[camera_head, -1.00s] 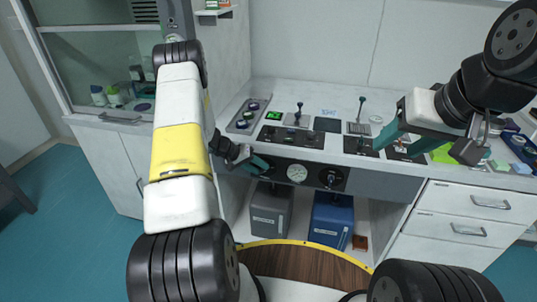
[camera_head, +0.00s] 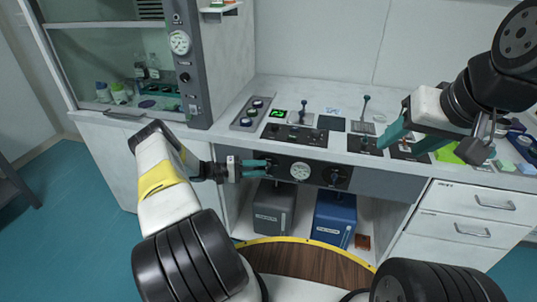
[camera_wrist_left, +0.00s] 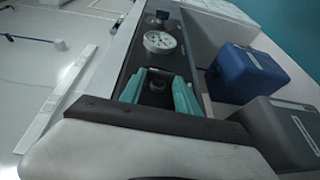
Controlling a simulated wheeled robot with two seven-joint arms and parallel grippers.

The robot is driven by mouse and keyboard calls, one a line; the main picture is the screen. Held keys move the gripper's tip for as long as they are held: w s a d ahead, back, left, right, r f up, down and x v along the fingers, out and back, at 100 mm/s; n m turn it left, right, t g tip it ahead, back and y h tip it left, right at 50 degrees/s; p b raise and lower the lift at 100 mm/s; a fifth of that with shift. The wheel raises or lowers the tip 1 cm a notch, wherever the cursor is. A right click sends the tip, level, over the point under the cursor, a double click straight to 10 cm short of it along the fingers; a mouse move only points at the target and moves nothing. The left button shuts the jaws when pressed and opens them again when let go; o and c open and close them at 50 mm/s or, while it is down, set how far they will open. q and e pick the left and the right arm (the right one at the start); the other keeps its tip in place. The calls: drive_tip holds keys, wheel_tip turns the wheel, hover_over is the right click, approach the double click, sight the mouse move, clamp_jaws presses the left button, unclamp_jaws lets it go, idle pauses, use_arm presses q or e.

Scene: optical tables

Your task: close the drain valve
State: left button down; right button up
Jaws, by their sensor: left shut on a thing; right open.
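A dark panel on the front of the bench carries a round white gauge (camera_head: 300,171) with a valve on each side. My left gripper (camera_head: 265,168) reaches the panel left of the gauge, its teal fingers shut on the left valve's handle. In the left wrist view the dark handle (camera_wrist_left: 157,86) sits between the fingers, mostly hidden. The right valve (camera_head: 335,176) is free, its handle pointing downward. The panel's labels are too small to tell which is the drain valve. My right gripper (camera_head: 412,140) is open and empty above the bench top at the right.
A grey canister (camera_head: 273,210) and a blue canister (camera_head: 334,218) stand below the panel. Switch boxes and levers crowd the bench top (camera_head: 290,92). A fume cupboard (camera_head: 188,70) stands at the left, white drawers (camera_head: 470,215) at the right.

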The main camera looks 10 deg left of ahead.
use_arm(q)
drive_tip(key=shift+f+h, duration=0.15)
drive_tip(key=shift+h, duration=0.25)
drive_tip(key=c, duration=0.9)
unclamp_jaws()
drive_tip(key=v, duration=0.7)
drive_tip(key=shift+s+a, duration=0.15)
drive_tip(key=shift+a, duration=0.2)
